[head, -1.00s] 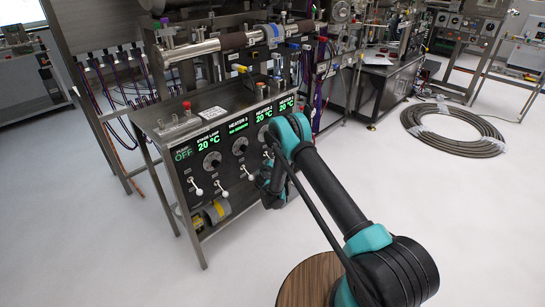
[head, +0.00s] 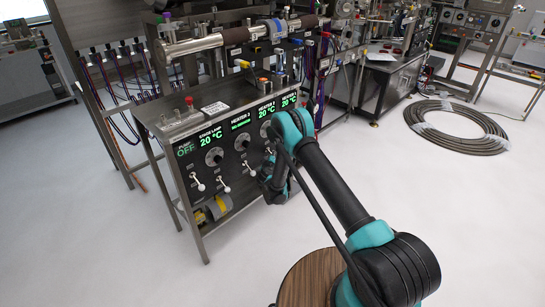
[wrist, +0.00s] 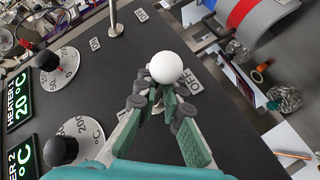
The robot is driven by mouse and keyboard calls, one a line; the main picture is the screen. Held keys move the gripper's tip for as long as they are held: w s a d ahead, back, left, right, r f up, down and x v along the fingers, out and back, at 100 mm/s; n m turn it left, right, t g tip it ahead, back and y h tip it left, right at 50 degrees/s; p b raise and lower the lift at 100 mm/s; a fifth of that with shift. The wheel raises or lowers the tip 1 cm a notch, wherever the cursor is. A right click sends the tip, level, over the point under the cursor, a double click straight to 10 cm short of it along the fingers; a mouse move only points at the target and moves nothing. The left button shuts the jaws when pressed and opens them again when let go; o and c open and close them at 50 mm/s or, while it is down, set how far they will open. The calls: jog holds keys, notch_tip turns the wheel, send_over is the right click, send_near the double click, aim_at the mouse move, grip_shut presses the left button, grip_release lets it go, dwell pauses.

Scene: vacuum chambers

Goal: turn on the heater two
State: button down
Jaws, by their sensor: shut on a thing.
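The HEATER 2 display (wrist: 22,155) shows 20 °C at the left of the wrist view, with its black dial knob (wrist: 62,151) beside it. To the right of that dial is a switch lever with a white ball (wrist: 166,67). My gripper (wrist: 160,95) is shut on this lever, and its fingers lie just below the ball in the picture. An OFF label (wrist: 195,84) is close to the right of the fingers. In the head view my gripper (head: 275,186) is at the panel front (head: 215,180), partly hidden by my arm, which hides the held lever.
Another lever (wrist: 114,22) stands up from the panel near the HEATER 1 dial (wrist: 50,61). In the head view, other white levers (head: 198,184) are left of my gripper.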

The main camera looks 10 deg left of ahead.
jog(key=shift+s+d+r+n+g+h, duration=0.1)
jog(key=shift+r+n+g+h, duration=0.25)
jog(key=shift+n+g, duration=0.2)
jog(key=shift+s+d+r+n+g+h, duration=0.1)
jog(key=shift+r+n+g+h, duration=0.15)
jog(key=shift+n+g+h, duration=0.25)
jog(key=shift+a+r+n+g+h, duration=0.1)
jog(key=shift+r+n+g+h, duration=0.9)
jog(key=shift+n+g, duration=0.35)
jog(key=shift+f, duration=0.1)
jog(key=c, duration=1.6)
grip_release()
jog(key=shift+w, duration=0.1)
